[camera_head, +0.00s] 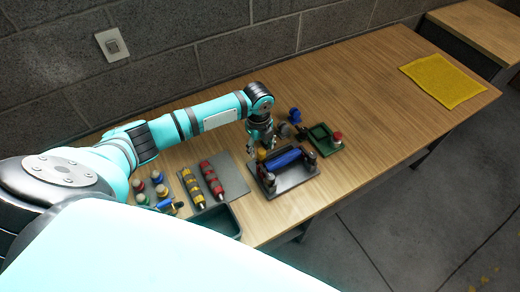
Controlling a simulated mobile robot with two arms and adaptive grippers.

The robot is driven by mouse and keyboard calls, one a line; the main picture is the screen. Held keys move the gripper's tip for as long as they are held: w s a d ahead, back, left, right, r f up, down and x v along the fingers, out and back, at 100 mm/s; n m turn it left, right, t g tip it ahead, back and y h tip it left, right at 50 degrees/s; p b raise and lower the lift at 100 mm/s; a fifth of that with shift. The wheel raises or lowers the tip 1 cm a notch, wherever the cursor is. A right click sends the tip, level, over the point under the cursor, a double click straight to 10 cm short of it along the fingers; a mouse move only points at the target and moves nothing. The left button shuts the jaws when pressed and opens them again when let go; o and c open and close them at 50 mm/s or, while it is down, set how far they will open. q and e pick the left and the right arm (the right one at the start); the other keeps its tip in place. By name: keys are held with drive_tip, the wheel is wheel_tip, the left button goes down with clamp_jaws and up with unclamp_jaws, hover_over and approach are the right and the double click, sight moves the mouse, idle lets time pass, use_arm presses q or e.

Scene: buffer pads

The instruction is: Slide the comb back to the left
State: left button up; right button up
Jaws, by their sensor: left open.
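A dark tray-like fixture (290,183) sits on the table below and right of my left gripper. A blue bar (285,159) lies across it, with dark round posts near its ends. I cannot make out which part is the comb at this size. My left gripper (256,150) points down at the fixture's upper left corner, beside a small yellow piece (262,155). The gripper is open; whether it touches anything is too small to tell. My right gripper is not in view.
A green tray (319,134) with a red-topped knob stands right of the fixture, near a small blue part (295,115). Left are a grey mat (234,178) with yellow and red tools, a dark green bin (222,234) and several knobs. A yellow cloth (444,80) lies far right; the table between is clear.

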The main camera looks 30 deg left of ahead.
sight(259, 153)
use_arm(q)
wheel_tip(259, 153, up, 9)
drive_tip(key=shift+s+r, duration=0.15)
drive_tip(key=shift+s, duration=0.05)
idle(0.6)
